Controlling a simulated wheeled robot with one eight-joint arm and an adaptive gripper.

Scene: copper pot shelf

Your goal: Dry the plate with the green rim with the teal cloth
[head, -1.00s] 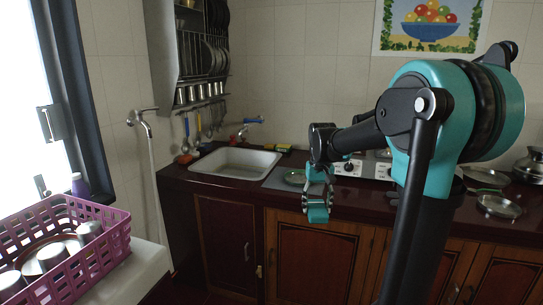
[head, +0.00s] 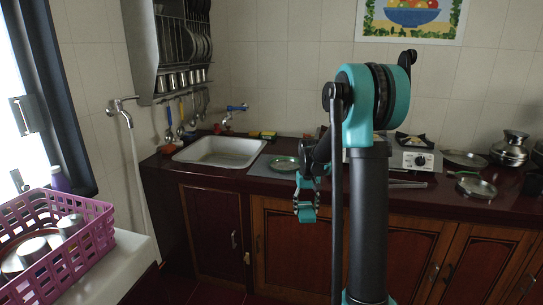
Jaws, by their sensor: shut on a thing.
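The plate with the green rim (head: 284,163) lies flat on a grey mat (head: 262,170) on the dark red counter, just right of the sink. My gripper (head: 305,203) hangs in front of the counter's front edge, below and right of the plate in the head view. It points down and is shut on a small teal thing, which looks like the teal cloth (head: 305,214). The cloth is small here and hard to tell from my gripper's own teal parts. My wrist stands close to the plate's right side in the picture.
A metal sink (head: 218,152) is left of the mat. A stove (head: 412,158) stands to the right, partly hidden by my arm. Metal plates (head: 476,187) and a pot (head: 510,148) are farther right. A pink basket (head: 62,255) is at the front left.

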